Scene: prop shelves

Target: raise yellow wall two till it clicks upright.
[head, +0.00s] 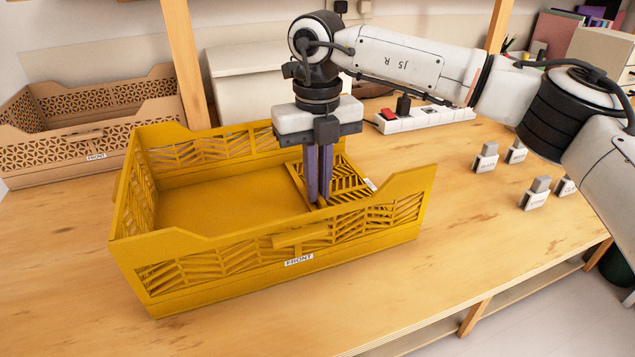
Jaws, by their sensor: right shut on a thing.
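The yellow crate (205,200) stands on the wooden bench with its FRONT label (299,260) toward me. Its left, back and front walls are up. The wall at its right end, which I take to be yellow wall two (350,184), leans low into the crate and is not upright. A small white tag shows at its right; I cannot read it. My right gripper (318,203) points straight down inside the crate, its purple fingers close together on this wall's inner edge. The fingertips partly hide the edge. My left gripper is not in view.
A white power strip (425,118) lies behind the yellow crate at the right. Several small grey-topped blocks (485,157) stand on the right. Bench space in front is clear.

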